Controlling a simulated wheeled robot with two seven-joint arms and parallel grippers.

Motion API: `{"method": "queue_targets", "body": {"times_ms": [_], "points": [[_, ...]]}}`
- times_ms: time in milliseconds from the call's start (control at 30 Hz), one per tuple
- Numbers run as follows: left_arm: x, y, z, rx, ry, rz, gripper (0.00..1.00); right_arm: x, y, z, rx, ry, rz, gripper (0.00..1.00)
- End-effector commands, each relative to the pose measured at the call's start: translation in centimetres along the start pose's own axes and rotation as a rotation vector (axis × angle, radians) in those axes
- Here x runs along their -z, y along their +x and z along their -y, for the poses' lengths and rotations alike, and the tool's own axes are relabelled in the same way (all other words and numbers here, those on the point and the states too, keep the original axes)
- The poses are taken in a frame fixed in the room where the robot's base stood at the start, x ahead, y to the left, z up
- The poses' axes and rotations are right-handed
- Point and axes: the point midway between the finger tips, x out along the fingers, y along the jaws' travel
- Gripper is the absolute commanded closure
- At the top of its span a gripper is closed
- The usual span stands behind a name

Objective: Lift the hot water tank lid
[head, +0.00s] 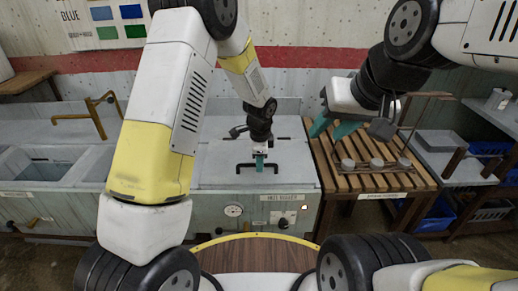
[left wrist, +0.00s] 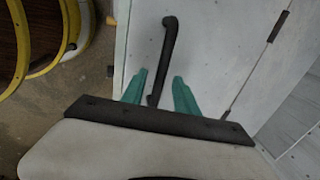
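The hot water tank (head: 258,212) stands in front of me, with a gauge, a label and a knob on its front. Its grey lid (head: 215,160) lies flat on top and looks closed. A black bar handle (head: 243,166) is near the lid's front edge. My left gripper (head: 260,163) is at this handle, pointing down. In the left wrist view the handle (left wrist: 167,50) runs between the teal fingers (left wrist: 158,92), with gaps on both sides, so the gripper is open. My right gripper (head: 334,127) is open and empty above the slatted rack.
A slatted wooden rack (head: 345,160) with several round grey pieces and a brown wire frame stands right of the tank. Open basins (head: 45,165) lie to the left. Blue crates (head: 437,214) and a grey shelf are at the far right. A wall stands behind.

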Motion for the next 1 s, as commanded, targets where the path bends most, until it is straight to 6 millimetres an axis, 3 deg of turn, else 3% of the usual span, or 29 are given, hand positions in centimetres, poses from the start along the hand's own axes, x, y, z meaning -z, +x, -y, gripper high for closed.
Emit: {"method": "queue_targets", "body": {"times_ms": [233,400,433,1000], "points": [[0.01,0.07,0.04,0.001,-0.001,-0.001,0.64,0.0,0.0,0.0,0.0,0.0,0.0,0.64],[0.01,0.05,0.03,0.001,-0.001,0.0,0.97,0.0,0.0,0.0,0.0,0.0,0.0,0.64],[0.01,0.05,0.03,0.001,-0.001,-0.001,1.0,0.0,0.0,0.0,0.0,0.0,0.0,0.64],[0.01,0.03,0.04,0.001,-0.001,-0.001,1.0,0.0,0.0,0.0,0.0,0.0,0.0,0.64]]}}
